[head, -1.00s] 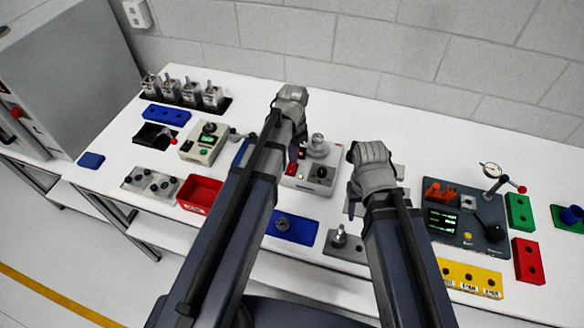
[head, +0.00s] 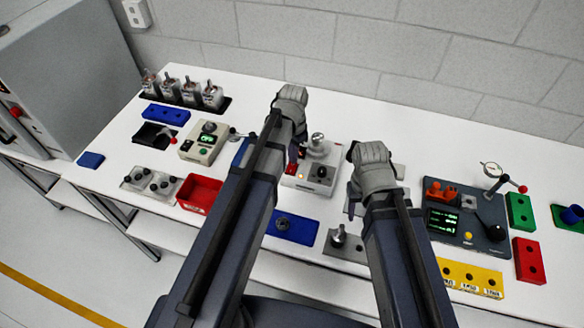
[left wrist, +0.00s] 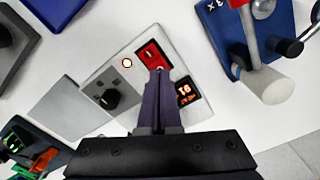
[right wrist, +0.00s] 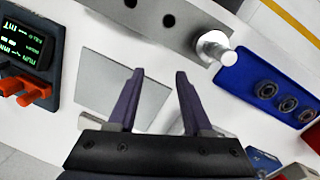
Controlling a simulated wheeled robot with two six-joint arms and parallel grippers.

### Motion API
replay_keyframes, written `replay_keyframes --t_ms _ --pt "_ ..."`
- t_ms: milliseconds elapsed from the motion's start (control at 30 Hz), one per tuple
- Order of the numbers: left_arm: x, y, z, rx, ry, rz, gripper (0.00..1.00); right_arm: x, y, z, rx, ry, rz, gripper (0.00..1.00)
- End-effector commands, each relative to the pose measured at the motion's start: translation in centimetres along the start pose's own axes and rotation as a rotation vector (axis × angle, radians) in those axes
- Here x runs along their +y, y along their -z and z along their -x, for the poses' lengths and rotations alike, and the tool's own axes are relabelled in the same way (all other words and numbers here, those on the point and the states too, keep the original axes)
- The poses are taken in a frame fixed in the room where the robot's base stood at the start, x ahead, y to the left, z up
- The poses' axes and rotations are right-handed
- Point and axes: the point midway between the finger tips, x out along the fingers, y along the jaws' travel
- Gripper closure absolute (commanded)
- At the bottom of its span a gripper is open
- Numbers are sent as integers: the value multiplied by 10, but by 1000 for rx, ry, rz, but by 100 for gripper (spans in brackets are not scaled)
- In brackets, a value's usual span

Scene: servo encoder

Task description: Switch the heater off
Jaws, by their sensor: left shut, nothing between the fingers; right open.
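The heater looks to be the pale box (head: 310,182) at the middle of the table, just right of my left gripper. In the left wrist view its panel (left wrist: 95,90) shows a red rocker switch (left wrist: 152,53), a black knob (left wrist: 108,98), a glowing lamp (left wrist: 127,63) and a dark display (left wrist: 184,91) with lit orange digits. My left gripper (left wrist: 160,72) is shut and empty. Its tips overlap the near edge of the red switch; I cannot tell if they touch it. My right gripper (right wrist: 159,75) is open and empty above a grey plate (right wrist: 125,85).
A blue plate (head: 292,228) lies in front. A dark console (head: 467,205) with a screen stands right. A post on a blue base (left wrist: 262,75) is close to my left gripper.

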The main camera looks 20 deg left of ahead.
Motion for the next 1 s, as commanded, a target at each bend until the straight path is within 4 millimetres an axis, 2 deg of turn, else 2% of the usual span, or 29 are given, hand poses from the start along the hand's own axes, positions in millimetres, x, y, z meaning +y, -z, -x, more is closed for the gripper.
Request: replay_keyframes --t_ms 1000 --pt "0 0 -14 0 0 0 100 -1 1 -14 0 0 -1 50"
